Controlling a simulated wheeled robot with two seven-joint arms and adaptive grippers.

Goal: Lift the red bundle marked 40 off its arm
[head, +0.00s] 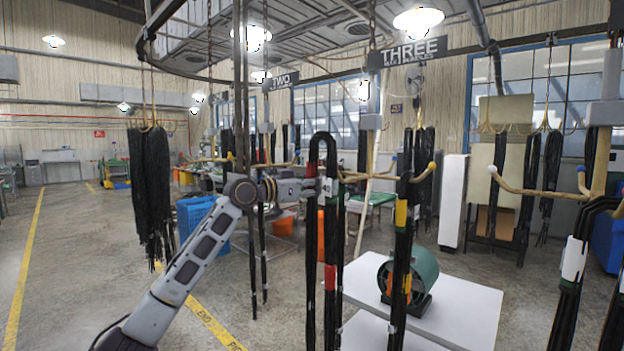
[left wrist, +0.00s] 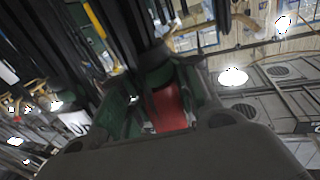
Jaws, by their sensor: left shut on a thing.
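A black hose bundle (head: 323,145) with a red band hangs at the centre of the head view, bent over in a narrow loop at its top. My left gripper (head: 316,188) is shut on this red bundle just below the loop, beside a white tag. The tag's number is too small to read in the head view. The loop top stands above the yellow hanging arm (head: 352,178); whether the bundle touches that arm is hidden. In the left wrist view, a red patch (left wrist: 172,106) shows between the dark fingers. A white label (left wrist: 75,122) there is only partly readable. My right gripper is out of view.
A white table (head: 455,308) with a green motor (head: 412,275) stands below. More bundles (head: 572,265) hang at the far right. The floor at left is open.

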